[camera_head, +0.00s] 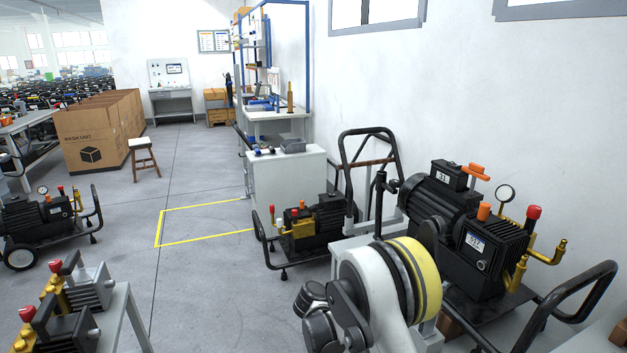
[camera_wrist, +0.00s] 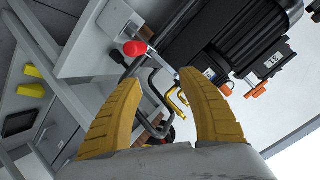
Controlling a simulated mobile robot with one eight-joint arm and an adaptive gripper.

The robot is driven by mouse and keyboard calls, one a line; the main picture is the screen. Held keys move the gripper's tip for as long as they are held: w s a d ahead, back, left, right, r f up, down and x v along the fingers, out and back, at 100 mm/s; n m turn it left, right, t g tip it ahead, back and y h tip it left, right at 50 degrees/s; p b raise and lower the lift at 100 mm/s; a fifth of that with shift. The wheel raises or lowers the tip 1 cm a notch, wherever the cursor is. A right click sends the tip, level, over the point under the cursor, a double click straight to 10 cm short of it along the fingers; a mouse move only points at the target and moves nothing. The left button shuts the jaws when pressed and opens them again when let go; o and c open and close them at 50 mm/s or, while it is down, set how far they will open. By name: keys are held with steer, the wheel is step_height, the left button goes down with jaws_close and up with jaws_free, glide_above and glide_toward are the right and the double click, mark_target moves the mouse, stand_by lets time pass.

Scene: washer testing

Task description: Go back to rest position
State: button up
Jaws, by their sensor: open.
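My gripper (camera_wrist: 160,100) shows in the wrist view with its two yellow fingers spread wide apart. Nothing is held between them. Beyond the fingers lie a red knob (camera_wrist: 135,48), dark bent tubing and part of a black pump (camera_wrist: 225,40); none is clearly touched. In the head view my arm, white with a yellow and grey band, is at the lower middle, in front of a large black washer pump (camera_head: 465,235) on a cart. The gripper's fingers cannot be made out in the head view.
A smaller pump (camera_head: 315,222) stands beside a white cabinet (camera_head: 285,180). More pump units (camera_head: 45,225) are at the left, with a grey bench (camera_head: 125,310) at the lower left. A stool (camera_head: 143,155) and cardboard boxes (camera_head: 95,130) stand farther back. The yellow-marked floor (camera_head: 205,225) is clear.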

steer(key=s+d+r+n+y, duration=0.1)
steer(key=s+r+n+y, duration=0.2)
steer(key=s+r+n, duration=0.4)
steer(key=s+d+r+n+y, duration=0.1)
steer(key=s+r+n+y, duration=0.25)
steer(key=r, duration=0.55)
steer(key=s+a+r+n+y, duration=0.1)
steer(key=s+n, duration=0.2)
steer(key=s, duration=0.4)
steer(key=s+a+r+n+t+y, duration=0.1)
steer(key=s+n, duration=0.3)
steer(key=s, duration=0.4)
steer(key=s+a+r+n+t+y, duration=0.1)
steer(key=s+a+n+y, duration=0.1)
steer(key=s, duration=0.5)
steer(key=shift+s+a+r+n+y, duration=0.2)
steer(key=shift+s+a+n+y, duration=0.15)
steer(key=shift+n+y, duration=0.45)
